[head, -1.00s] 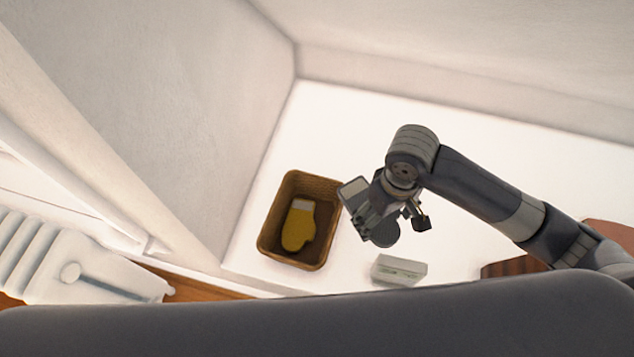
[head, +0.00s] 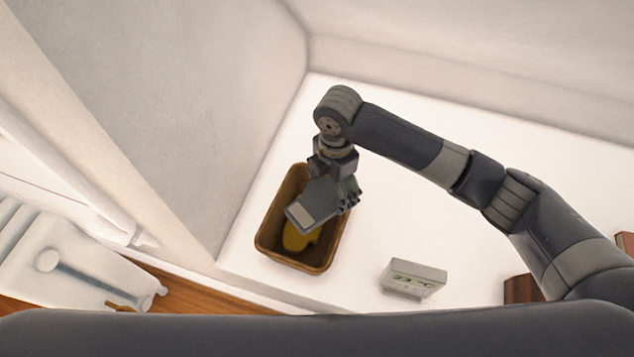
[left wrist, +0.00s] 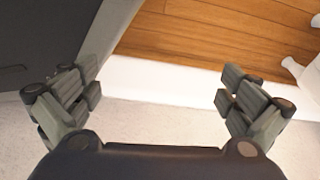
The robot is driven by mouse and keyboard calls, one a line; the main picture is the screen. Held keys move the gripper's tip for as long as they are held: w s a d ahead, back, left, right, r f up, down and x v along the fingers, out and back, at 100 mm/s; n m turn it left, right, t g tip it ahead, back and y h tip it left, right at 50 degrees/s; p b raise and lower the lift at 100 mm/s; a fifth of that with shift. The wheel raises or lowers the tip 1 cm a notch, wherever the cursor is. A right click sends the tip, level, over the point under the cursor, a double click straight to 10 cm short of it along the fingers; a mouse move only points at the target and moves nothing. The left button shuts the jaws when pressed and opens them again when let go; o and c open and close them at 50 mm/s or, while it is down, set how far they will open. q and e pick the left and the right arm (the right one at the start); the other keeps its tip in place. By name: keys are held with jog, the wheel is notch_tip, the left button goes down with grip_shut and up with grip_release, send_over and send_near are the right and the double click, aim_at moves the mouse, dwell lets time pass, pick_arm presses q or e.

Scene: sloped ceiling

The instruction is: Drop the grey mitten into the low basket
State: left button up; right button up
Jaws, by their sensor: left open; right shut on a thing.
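The grey mitten (head: 320,197), with a paler cuff, is held in my right gripper (head: 342,190) in the head view. It hangs over the low basket (head: 331,254), a brown woven one, and hides part of its inside. A mustard-yellow mitten (head: 297,238) lies in the basket, partly covered from view by the grey one. The height of the grey mitten over the basket is hard to tell. My left gripper (left wrist: 158,92) is open and empty in the left wrist view, and it is out of the head view.
A small white box with a greenish display (head: 412,280) stands right of the basket on the white surface. A brown object (head: 522,289) shows partly behind my right arm. Walls rise behind and left of the basket.

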aim_at(317, 178)
jog(key=n, duration=0.1)
jog(key=w+a+f+n+b, duration=0.1)
jog(key=n, duration=0.1)
jog(key=w+a+n+b, duration=0.1)
jog(key=shift+w+a+f+n, duration=0.2)
jog(key=shift+f+n, duration=0.1)
jog(key=shift+w+a+n+b, duration=0.3)
jog(key=shift+w+a+n, duration=0.1)
jog(key=shift+n, duration=0.4)
jog(key=shift+w+a+f+n, duration=0.1)
jog(key=shift+n, duration=0.2)
pick_arm(q)
jog(key=w+d+r+t+b, duration=0.1)
jog(key=w+r+b, duration=0.3)
jog(key=w+r, duration=0.55)
pick_arm(e)
notch_tip(317, 178, down, 3)
jog(key=shift+f, duration=0.1)
jog(key=shift+f+b, duration=1.35)
jog(key=shift+b, duration=0.55)
pick_arm(q)
jog(key=v, duration=1.4)
jog(key=shift+w+t, duration=0.35)
jog(key=shift+t, duration=0.05)
jog(key=shift+a+r, duration=0.1)
